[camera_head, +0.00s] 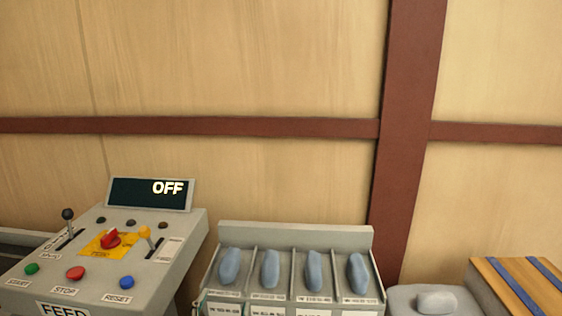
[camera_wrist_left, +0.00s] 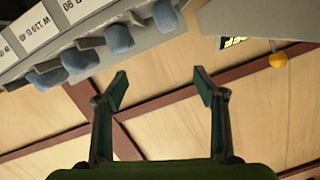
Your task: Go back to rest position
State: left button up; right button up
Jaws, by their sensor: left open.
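My left gripper (camera_wrist_left: 160,92) shows in the left wrist view. Its two dark fingers are spread apart with nothing between them. Beyond the fingers are the wooden wall and its brown beams. Neither gripper shows in the head view, and my right gripper is in neither view.
A grey control panel (camera_head: 185,250) with a display (camera_head: 150,193) reading OFF stands at the lower left. A grey rack (camera_head: 295,232) with several blue-grey pieces is right of it. A grey lumpy object (camera_head: 437,302) and a wooden box with blue straps (camera_head: 507,285) are at the lower right.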

pick_arm(q)
jog(key=s+a+f+n+g+y, duration=0.1)
jog(key=s+a+f+g, duration=0.2)
jog(key=s+f, duration=0.35)
jog(key=s+a+f+n+g, duration=0.1)
jog(key=s+a+f+g, duration=0.2)
jog(key=s+f, duration=0.35)
jog(key=s+f+g+h, duration=0.1)
jog(key=s+g, duration=0.2)
jog(key=s, duration=0.7)
jog(key=s+f+g, duration=0.2)
jog(key=s+g, duration=0.2)
jog(key=s, duration=0.7)
notch_tip(320, 180, down, 25)
jog(key=s, duration=0.1)
jog(key=s+a+f+g, duration=0.1)
jog(key=s+a+f, duration=0.1)
jog(key=s+f, duration=0.6)
jog(key=s+a+f+g, duration=0.1)
jog(key=s+a+f, duration=0.1)
jog(key=s+f, duration=0.7)
jog(key=shift+s, duration=0.3)
